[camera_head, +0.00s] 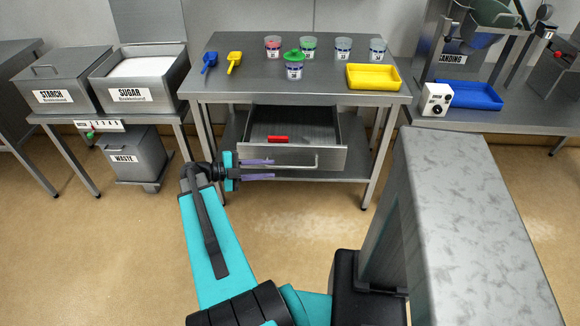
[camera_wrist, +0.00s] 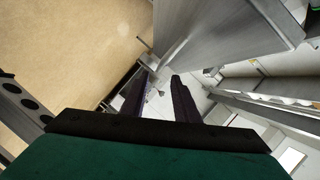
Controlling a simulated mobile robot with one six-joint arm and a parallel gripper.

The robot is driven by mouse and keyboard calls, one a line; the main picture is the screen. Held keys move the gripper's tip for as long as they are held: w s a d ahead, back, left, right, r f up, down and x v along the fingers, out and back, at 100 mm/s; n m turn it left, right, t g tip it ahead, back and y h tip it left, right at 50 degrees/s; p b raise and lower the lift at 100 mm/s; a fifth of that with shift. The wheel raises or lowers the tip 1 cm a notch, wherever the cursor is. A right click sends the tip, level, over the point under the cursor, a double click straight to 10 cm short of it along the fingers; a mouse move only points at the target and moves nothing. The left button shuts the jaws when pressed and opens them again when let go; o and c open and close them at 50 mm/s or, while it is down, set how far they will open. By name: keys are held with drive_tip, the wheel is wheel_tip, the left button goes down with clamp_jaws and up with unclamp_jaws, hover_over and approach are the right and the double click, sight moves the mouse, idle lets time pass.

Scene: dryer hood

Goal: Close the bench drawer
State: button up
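The bench drawer (camera_head: 328,157) is a grey metal drawer pulled out under the middle bench, with a bar handle across its front. A small red object (camera_head: 278,139) lies inside it. My gripper (camera_head: 272,169) is at the drawer's left front, its purple fingers pointing right, one above the other. The fingers are apart with nothing visible between them. They overlap the left end of the drawer front in the head view; I cannot tell whether they touch it. In the wrist view, the dark fingers (camera_wrist: 158,88) are apart, below a large grey metal panel that I cannot identify for certain.
The bench top (camera_head: 310,82) holds blue and yellow scoops, several labelled cups and a yellow tray (camera_head: 374,77). A lower shelf (camera_head: 345,172) lies under the drawer. A waste bin (camera_head: 133,153) stands left. The floor in front is clear apart from my own body.

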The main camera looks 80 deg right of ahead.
sight(285, 168)
drive_tip(key=shift+p+x, duration=0.8)
drive_tip(key=shift+x, duration=3.75)
clamp_jaws()
